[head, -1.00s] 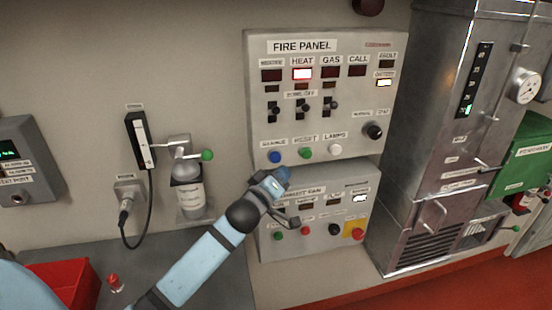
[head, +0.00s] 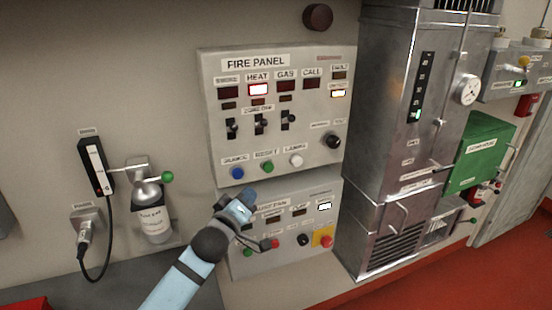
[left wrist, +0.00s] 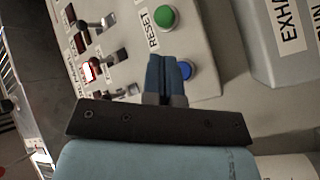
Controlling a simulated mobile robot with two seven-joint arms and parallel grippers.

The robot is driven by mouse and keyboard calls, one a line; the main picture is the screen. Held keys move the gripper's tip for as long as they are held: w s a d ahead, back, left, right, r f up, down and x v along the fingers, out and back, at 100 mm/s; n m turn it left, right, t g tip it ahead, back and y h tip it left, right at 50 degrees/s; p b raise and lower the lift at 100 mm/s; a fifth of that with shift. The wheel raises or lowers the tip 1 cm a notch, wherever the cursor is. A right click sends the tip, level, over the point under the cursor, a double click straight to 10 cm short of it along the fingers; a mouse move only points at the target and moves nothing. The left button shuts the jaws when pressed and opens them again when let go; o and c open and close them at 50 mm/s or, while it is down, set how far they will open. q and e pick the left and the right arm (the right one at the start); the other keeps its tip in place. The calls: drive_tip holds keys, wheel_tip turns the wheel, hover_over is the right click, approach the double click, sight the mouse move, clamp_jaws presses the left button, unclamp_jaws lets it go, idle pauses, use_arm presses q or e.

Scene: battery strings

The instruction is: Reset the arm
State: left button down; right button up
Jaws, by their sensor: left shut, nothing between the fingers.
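My left arm comes in from the lower left in the head view. Its gripper (head: 236,208) is in front of the top left of the exhaust fan panel (head: 290,262), below the fire panel (head: 214,110). In the left wrist view the two blue fingers (left wrist: 167,72) are closed together and empty. There they overlap the fire panel near its blue button (left wrist: 186,69) and the green RESET button (left wrist: 165,18). In the head view the blue button (head: 237,173) and the green button (head: 266,167) are uncovered. The HEAT lamp (head: 259,89) is lit. My right gripper is not in view.
A wall bottle (head: 153,222) and a corded black device (head: 95,166) are at the left. A tall metal cabinet (head: 390,130) with a gauge (head: 468,90) stands right of the panels. A green box (head: 481,153) is farther right. Red floor (head: 480,280) lies at the lower right.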

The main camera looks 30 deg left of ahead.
use_arm(q)
drive_tip(key=s+d+f+m+g+h, duration=0.1)
drive_tip(key=s+d+f+m, duration=0.3)
drive_tip(key=s+f, duration=0.4)
drive_tip(key=s+d+f+m+g+h, duration=0.2)
drive_tip(key=s+d+f+m+g, duration=0.2)
drive_tip(key=s+f, duration=0.5)
drive_tip(key=s+d+f+m+g+h, duration=0.1)
drive_tip(key=s+d+f+m, duration=0.4)
drive_tip(key=f, duration=0.8)
drive_tip(key=s+d+g, duration=0.1)
drive_tip(key=s+d, duration=0.1)
drive_tip(key=s, duration=0.1)
drive_tip(key=shift+s+d+f+m+g+h, duration=0.2)
drive_tip(key=shift+s+m+g+h, duration=0.1)
drive_tip(key=shift+g, duration=0.1)
